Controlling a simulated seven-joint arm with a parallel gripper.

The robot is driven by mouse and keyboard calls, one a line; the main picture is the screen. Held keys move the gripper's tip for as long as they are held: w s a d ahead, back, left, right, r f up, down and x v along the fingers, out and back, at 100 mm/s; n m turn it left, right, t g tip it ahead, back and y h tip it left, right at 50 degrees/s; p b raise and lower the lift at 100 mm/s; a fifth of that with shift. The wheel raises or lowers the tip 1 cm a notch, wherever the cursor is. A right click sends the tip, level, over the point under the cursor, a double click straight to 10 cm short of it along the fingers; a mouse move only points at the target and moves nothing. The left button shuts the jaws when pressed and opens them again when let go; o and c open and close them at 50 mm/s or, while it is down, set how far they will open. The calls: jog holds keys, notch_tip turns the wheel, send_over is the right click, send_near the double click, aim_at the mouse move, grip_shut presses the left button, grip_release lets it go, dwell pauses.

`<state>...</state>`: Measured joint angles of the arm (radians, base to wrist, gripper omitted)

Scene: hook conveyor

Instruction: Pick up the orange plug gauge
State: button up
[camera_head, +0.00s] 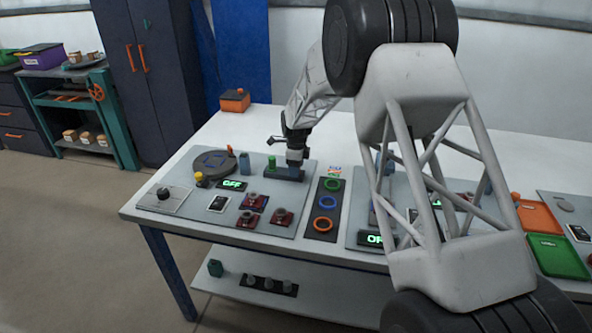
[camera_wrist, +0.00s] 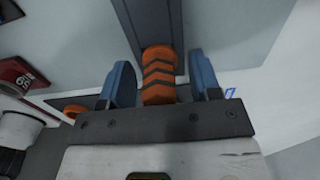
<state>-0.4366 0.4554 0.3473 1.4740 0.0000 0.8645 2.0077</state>
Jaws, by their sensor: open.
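The orange plug gauge (camera_wrist: 160,73) is a short orange cylinder with dark chevron bands. In the wrist view it stands in a dark strip-like holder, between the two blue fingers of my gripper (camera_wrist: 162,70). The fingers are open, one on each side, with a visible gap to the gauge. In the head view my gripper (camera_head: 295,163) is low over the dark holder (camera_head: 284,174) on the table's left panel. It hides the orange gauge there. A green cylinder (camera_head: 271,162) stands in the same holder to the left.
A blue cylinder (camera_head: 245,163) and a round dark turntable (camera_head: 214,162) are to the left. Red blocks (camera_head: 283,217) lie in front. A black strip with coloured rings (camera_head: 326,208) is to the right. An orange box (camera_head: 235,100) stands behind. The table's back is mostly clear.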

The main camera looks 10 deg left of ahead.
dwell(0.4)
jog(key=c, duration=0.9)
jog(key=shift+r, duration=0.1)
jog(key=shift+r, duration=0.75)
notch_tip(320, 180, up, 2)
jog(key=shift+r, duration=0.1)
jog(key=s+d, duration=0.2)
jog(key=s, duration=0.2)
jog(key=s+d, duration=0.2)
jog(key=s, duration=0.3)
jog(key=s+d+r, duration=0.1)
jog(key=s+d, duration=0.1)
jog(key=s, duration=0.3)
jog(key=shift+s+d, duration=0.25)
jog(key=shift+d, duration=0.05)
jog(key=shift+a+r, duration=0.1)
